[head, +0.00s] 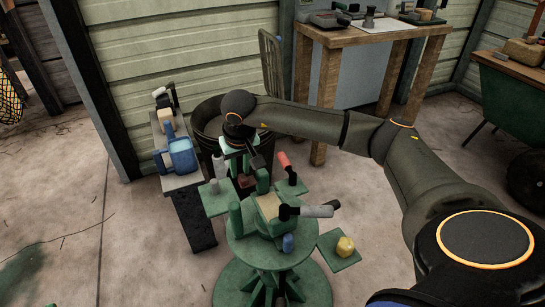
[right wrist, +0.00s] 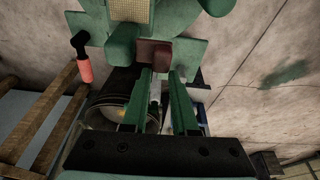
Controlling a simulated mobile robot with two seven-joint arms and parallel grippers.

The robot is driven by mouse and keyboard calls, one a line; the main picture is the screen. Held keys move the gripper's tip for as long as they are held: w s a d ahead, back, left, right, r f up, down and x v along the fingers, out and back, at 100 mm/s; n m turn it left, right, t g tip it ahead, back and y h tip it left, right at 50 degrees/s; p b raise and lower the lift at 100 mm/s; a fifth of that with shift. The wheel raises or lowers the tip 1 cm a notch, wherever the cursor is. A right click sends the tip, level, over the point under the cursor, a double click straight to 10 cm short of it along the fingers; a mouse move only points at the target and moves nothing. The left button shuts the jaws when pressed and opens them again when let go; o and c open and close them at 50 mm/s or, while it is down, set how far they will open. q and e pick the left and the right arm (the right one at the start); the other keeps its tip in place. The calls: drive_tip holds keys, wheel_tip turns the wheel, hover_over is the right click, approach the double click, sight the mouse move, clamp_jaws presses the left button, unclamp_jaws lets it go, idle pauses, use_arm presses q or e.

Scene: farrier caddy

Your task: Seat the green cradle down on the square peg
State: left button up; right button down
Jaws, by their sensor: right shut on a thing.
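My right gripper (head: 240,132) reaches in from the right and points down over the back of the green stand (head: 238,246). A reddish-brown block (right wrist: 154,53) shows just beyond the bar ends. I cannot tell whether the cradle touches it. I cannot make out the square peg for certain; the gripper and cradle hide that part of the stand. My left gripper is out of view.
A side table (head: 187,182) with a blue tool stands left, a dark barrel (head: 207,117) behind. The stand's side trays hold a red-handled tool (head: 286,166) and a yellow lump (head: 345,246). A wooden bench (head: 340,42) stands at the back. Floor at lower left is open.

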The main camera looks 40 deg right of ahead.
drive_tip(key=shift+f, duration=0.35)
idle(0.4)
drive_tip(key=c, duration=0.6)
unclamp_jaws()
drive_tip(key=shift+c, duration=0.2)
drive_tip(key=shift+c, duration=0.9)
drive_tip(key=p+v, duration=0.2)
drive_tip(key=v, duration=1)
drive_tip(key=shift+r+p, duration=0.25)
drive_tip(key=shift+p, duration=0.05)
